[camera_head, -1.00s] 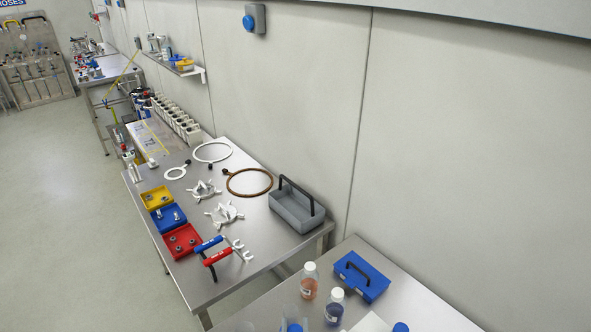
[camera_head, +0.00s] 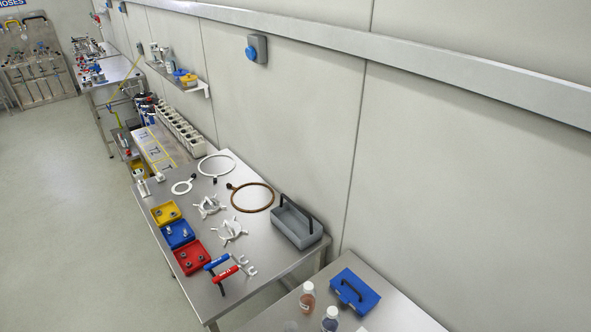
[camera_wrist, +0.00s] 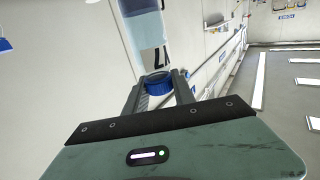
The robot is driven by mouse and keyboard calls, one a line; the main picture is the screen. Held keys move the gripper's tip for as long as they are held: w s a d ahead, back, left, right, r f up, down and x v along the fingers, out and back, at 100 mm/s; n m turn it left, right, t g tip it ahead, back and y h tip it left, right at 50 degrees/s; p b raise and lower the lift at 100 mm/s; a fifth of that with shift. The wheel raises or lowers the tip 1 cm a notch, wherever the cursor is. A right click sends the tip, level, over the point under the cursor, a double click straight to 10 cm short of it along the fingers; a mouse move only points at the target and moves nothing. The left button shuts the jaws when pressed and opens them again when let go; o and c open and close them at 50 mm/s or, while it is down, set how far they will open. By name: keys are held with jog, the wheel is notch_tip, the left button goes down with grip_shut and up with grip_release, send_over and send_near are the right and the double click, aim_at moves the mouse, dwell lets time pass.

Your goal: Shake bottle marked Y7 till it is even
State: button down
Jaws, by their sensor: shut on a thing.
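My gripper (camera_wrist: 160,84) is shut on a bottle with a ribbed blue cap (camera_wrist: 158,84) in the wrist view. The fingers lie on either side of the cap, and the bottle (camera_wrist: 150,40) extends beyond them to the top edge. Its body shows pale and dark blue areas and a white label with part of dark lettering. The far end of the bottle is out of frame. Neither my gripper nor this bottle shows in the head view.
A white-capped orange bottle (camera_head: 307,300) and a white-capped dark blue bottle (camera_head: 330,320) stand on the near bench beside a blue case (camera_head: 353,291). The middle bench holds a grey tote (camera_head: 297,228) and coloured trays (camera_head: 191,257). Open floor (camera_head: 70,220) lies left.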

notch_tip(320, 180, up, 3)
jog(key=shift+r, duration=0.1)
notch_tip(320, 180, down, 5)
jog(key=b, duration=0.2)
jog(key=shift+b, duration=0.4)
notch_tip(320, 180, up, 5)
jog(key=shift+f+p, duration=0.1)
jog(key=shift+p, duration=0.45)
notch_tip(320, 180, down, 5)
jog(key=b, duration=0.3)
notch_tip(320, 180, up, 5)
jog(key=shift+r+p, duration=0.1)
jog(key=shift+p, duration=0.55)
notch_tip(320, 180, down, 5)
jog(key=b, duration=0.3)
notch_tip(320, 180, up, 5)
jog(key=shift+f+p, duration=0.1)
jog(key=shift+p, duration=0.55)
jog(key=shift+f+b, duration=1.3)
jog(key=shift+f, duration=0.9)
jog(key=shift+f, duration=0.15)
